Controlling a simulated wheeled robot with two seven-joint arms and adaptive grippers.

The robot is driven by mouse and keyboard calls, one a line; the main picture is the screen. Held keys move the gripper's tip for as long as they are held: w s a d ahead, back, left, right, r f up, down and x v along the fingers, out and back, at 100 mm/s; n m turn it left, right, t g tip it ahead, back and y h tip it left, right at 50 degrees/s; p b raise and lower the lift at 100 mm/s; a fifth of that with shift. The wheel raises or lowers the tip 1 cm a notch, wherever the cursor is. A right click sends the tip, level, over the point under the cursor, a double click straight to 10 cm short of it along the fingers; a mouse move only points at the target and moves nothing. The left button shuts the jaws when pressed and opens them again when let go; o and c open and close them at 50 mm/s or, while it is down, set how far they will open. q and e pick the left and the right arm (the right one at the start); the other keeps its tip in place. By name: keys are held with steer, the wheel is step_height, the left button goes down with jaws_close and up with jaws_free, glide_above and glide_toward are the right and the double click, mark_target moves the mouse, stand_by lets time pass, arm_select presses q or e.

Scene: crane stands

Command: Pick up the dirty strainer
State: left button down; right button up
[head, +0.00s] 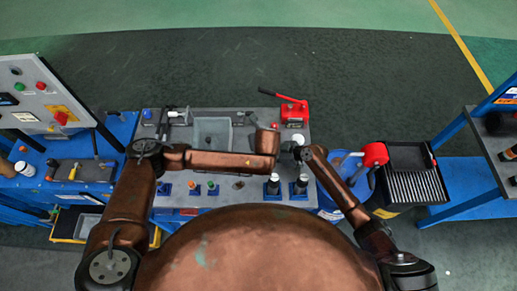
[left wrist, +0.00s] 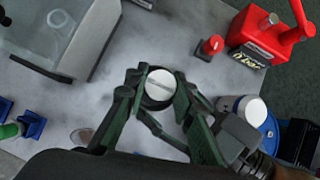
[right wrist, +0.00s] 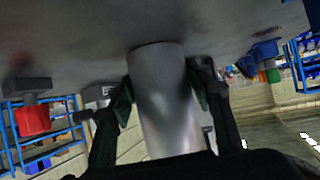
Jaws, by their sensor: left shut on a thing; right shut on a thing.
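In the left wrist view my left gripper (left wrist: 160,88) is shut around a dark cylinder with a slotted silver top (left wrist: 160,83), above the grey workbench (left wrist: 105,105). In the right wrist view my right gripper (right wrist: 160,95) is shut on a smooth grey metal cylinder (right wrist: 165,100), one finger on each side. In the head view both arms meet near the bench's right part, and the left gripper is hidden under its arm. I cannot tell whether both grippers hold the same piece, or which piece is the dirty strainer.
A red hand pump (head: 293,113) stands at the bench's back right. A sink (head: 212,131) is set in the bench. A blue drum (head: 345,165) and a black ribbed bin (head: 415,187) stand to the right.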

arm_select(q)
step_height(320, 180, up, 18)
stand_by(0.6)
arm_select(e)
steer(key=o, duration=1.1)
steer(key=shift+r, duration=0.15)
step_height(320, 180, up, 10)
steer(key=shift+f, duration=0.15)
